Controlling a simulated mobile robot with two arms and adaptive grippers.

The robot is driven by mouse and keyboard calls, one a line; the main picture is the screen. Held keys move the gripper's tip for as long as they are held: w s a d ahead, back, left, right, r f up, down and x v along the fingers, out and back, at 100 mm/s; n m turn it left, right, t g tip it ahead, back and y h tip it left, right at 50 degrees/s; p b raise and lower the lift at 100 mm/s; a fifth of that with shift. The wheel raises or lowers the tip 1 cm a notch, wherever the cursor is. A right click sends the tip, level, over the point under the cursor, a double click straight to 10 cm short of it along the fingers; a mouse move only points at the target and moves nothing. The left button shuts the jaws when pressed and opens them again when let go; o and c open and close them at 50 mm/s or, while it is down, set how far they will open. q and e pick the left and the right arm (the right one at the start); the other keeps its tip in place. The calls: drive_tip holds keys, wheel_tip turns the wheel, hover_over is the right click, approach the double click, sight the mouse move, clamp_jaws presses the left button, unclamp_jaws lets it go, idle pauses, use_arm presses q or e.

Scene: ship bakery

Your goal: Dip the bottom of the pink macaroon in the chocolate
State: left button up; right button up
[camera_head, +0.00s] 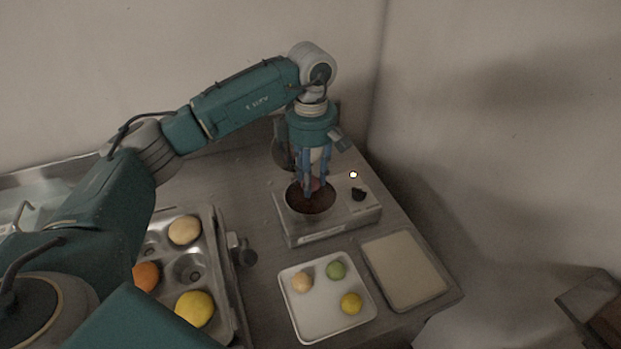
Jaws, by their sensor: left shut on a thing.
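My left gripper (312,188) points straight down over the round chocolate pot (331,209), which holds dark brown chocolate. It is shut on the pink macaroon (315,184), of which only a small part shows between the fingers. The fingertips are at the pot's opening; I cannot tell whether the macaroon's bottom touches the chocolate. The pot is set in a grey warmer box (345,225) with a dark knob. My right gripper is not in view.
A white tray (325,322) with a green, a yellow and a pale macaroon lies in front of the warmer. An empty beige tray (405,270) lies right of it. A metal muffin tin (212,240) with coloured macaroons is at left. A wall stands behind.

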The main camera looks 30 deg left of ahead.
use_arm(q)
drive_tip(key=shift+r+p, duration=1.2)
drive_tip(key=shift+r, duration=1.25)
